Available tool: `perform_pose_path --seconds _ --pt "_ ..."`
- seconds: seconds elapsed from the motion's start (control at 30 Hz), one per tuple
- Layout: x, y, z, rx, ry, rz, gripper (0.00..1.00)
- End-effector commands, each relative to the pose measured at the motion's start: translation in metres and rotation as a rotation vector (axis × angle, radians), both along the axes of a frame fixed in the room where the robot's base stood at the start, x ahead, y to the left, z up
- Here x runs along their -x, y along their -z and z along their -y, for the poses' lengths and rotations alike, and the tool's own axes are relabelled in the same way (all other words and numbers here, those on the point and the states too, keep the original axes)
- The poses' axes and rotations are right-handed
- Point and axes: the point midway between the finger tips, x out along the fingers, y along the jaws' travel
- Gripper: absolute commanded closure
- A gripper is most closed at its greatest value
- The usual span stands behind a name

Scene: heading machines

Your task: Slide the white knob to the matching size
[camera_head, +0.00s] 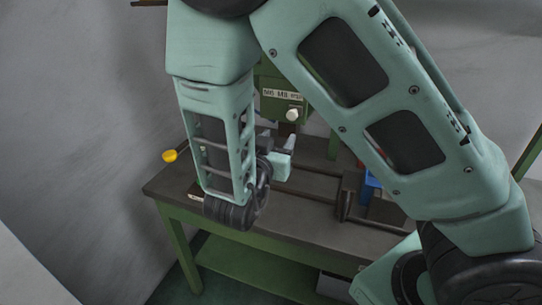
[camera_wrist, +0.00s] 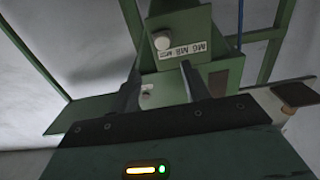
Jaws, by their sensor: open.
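The white knob (camera_head: 292,115) sits on the front of a green machine (camera_head: 270,83), just below a white size label (camera_head: 282,95). The label reads M6, M8 and a third mark too small to read surely; the knob is by that third mark. In the wrist view, which looks upside down, the knob (camera_wrist: 162,42) shows just above the label (camera_wrist: 183,50). My gripper (camera_head: 288,142) is below the knob and apart from it. In the wrist view its two dark fingers (camera_wrist: 163,75) are spread with nothing held between them.
The machine stands on a dark-topped green workbench (camera_head: 290,205). A yellow item (camera_head: 170,155) is at the bench's left edge. A blue item (camera_head: 370,187) is at the right, partly hidden by my arm. A grey wall (camera_head: 90,110) is at the left.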

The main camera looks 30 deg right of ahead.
Motion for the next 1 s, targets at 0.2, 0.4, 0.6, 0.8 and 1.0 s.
perform_pose_path --seconds 0.2,0.4,0.6,0.8,1.0 --pt "0.018 0.001 -0.024 -0.001 -0.001 0.001 0.53" --pt "0.023 0.0 -0.029 0.0 0.001 0.0 0.53" --pt "0.023 0.0 -0.029 0.0 0.002 0.0 0.53" --pt "0.023 0.0 -0.029 0.0 0.002 0.0 0.53" --pt "0.013 0.011 -0.038 -0.093 -0.069 -0.044 0.53"
